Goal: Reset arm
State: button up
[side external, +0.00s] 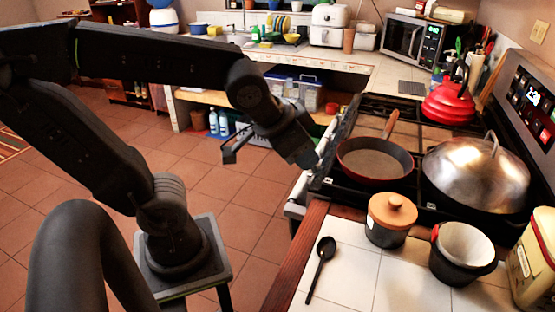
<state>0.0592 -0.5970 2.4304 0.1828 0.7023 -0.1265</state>
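My gripper (232,150) hangs over open floor, left of the stove and in front of the far counter. Its thin dark fingers point to the left, and no object shows in them. At this size I cannot make out the gap between the fingertips. My arm is raised and bent, reaching from its base stand at lower left across the upper left, with the wrist tilted down toward the stove's front edge. The gripper is apart from the pans and the counter.
The stove holds a red-rimmed pan (375,162), a domed metal lid (475,175) and a red kettle (450,100). The near tiled counter carries a black spoon (321,268), a lidded pot (390,222) and a dark pot (462,252). Floor (215,185) around my gripper is clear.

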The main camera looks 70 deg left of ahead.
jog(key=shift+g+h, duration=0.5)
jog(key=shift+g, duration=0.3)
jog(key=s, duration=0.5)
jog(key=shift+d+f, duration=0.25)
jog(key=shift+d, duration=0.05)
